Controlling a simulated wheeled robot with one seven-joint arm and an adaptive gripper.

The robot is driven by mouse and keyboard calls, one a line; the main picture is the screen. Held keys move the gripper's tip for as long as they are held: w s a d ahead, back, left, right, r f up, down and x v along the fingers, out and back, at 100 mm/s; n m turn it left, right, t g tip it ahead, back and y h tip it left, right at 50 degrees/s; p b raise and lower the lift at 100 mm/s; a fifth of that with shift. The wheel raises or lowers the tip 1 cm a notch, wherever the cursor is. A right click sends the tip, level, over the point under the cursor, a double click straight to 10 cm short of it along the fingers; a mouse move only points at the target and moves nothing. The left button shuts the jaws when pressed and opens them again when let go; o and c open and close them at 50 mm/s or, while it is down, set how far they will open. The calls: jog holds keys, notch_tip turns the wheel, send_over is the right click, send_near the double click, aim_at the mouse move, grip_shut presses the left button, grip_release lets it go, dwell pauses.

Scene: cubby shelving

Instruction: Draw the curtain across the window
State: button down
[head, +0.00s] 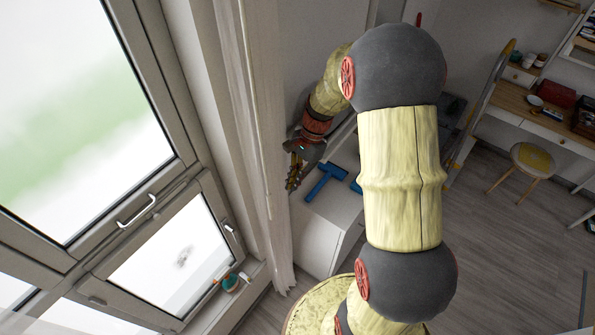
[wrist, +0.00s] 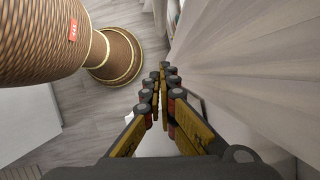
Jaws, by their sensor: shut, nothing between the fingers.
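The curtain (head: 254,130) is a pale, bunched strip hanging at the right side of the window (head: 90,110). In the wrist view the curtain (wrist: 255,70) fills the right side as pale folds. My gripper (head: 292,184) is just right of the curtain in the head view, low beside its edge. In the wrist view my gripper (wrist: 162,75) has its fingers together, with no cloth between them. The fingers point along the curtain; whether they touch it I cannot tell. The window glass beside the curtain is uncovered.
A white cabinet (head: 325,235) with blue items (head: 326,182) on top stands below my gripper. A desk (head: 535,118) and a stool (head: 532,160) are at the right. A small round object (head: 230,283) sits on the sill. Grey floor is open at the right.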

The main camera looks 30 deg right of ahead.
jog(key=shift+s+a+f+p, duration=0.15)
jog(key=shift+a+f, duration=0.25)
jog(key=shift+a, duration=0.4)
jog(key=shift+s+a+f+p, duration=0.15)
jog(key=shift+a+f, duration=0.3)
jog(key=shift+a, duration=0.4)
jog(key=shift+s+a+f+p, duration=0.15)
jog(key=shift+a+f, duration=0.25)
jog(key=shift+a, duration=0.4)
